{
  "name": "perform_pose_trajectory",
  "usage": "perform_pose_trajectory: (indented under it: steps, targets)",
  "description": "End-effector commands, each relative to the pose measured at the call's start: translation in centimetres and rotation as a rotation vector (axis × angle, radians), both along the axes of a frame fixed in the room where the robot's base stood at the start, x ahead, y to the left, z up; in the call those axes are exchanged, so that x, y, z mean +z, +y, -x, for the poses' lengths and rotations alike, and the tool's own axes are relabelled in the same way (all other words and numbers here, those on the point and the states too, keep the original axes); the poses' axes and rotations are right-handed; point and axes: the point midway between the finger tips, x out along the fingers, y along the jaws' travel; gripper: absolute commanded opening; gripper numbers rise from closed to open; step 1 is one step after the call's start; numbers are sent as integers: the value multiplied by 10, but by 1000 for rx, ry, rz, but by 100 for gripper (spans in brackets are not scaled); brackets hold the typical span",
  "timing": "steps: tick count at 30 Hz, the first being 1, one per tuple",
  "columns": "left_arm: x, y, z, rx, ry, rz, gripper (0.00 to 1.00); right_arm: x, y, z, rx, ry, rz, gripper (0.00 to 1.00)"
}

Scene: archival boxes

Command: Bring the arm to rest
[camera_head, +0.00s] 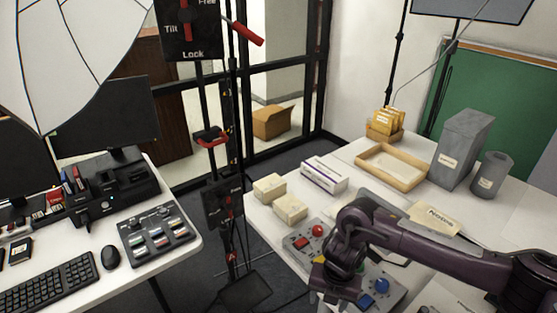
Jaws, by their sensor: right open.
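My right arm comes in from the right edge over the white table. Its gripper (334,298) points down at the table's near edge, beside a grey control panel. The jaws are open and partly cut off by the bottom of the picture; I see nothing held. Two cream boxes (268,187) (290,208) stand behind and left of the gripper, apart from it. A white box with a purple band (325,174) lies behind them. My left gripper does not show.
Panels carry a red button (317,231) and a blue button (381,286) near my arm. A shallow wooden tray (391,166), a grey file box (462,150) and a grey canister (491,174) stand farther back. A black stand (227,150) rises left of the table.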

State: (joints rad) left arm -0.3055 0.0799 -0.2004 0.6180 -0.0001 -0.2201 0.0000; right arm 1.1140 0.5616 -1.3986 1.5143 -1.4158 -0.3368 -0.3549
Motion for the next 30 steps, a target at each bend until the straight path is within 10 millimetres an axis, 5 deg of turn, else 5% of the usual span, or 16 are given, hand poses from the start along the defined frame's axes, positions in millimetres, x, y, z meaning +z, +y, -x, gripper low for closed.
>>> perform_pose_trajectory:
  steps: [11,17,23,26,30]
  targets:
    - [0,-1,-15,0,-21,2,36,-40,62,-8,-262,47,-248,54]
    - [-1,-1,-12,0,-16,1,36,-76,98,-18,-548,104,-437,54]
    - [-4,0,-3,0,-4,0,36,-163,99,-19,-1107,200,-626,54]
    - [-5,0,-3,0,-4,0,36,-227,71,5,-1447,233,-650,54]
    - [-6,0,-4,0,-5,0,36,-302,23,61,-1815,233,-597,54]
